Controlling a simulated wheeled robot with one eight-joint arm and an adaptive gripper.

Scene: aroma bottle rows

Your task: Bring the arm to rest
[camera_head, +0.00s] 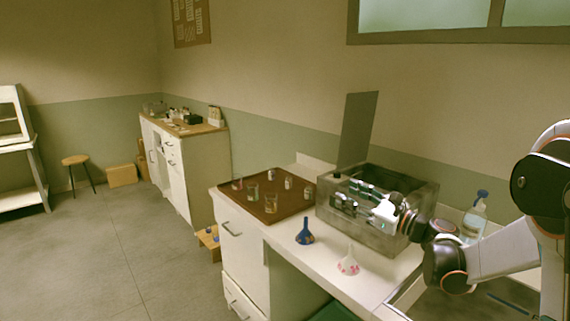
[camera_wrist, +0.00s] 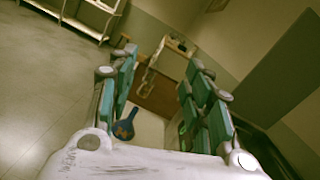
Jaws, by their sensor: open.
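My gripper (camera_head: 350,198) is raised over the open grey box (camera_head: 405,238) on the counter, with its fingers pointing left in the head view. In the wrist view my gripper (camera_wrist: 157,92) shows its two teal-lined fingers spread wide apart, with nothing between them. My arm reaches in from the right edge of the head view and is bent at the elbow. Part of the box's inside is hidden behind the gripper.
A brown tray (camera_head: 293,209) with several small glass vessels stands left of the box. A spray bottle (camera_head: 474,218) stands behind my arm. The box's lid (camera_head: 357,128) stands upright.

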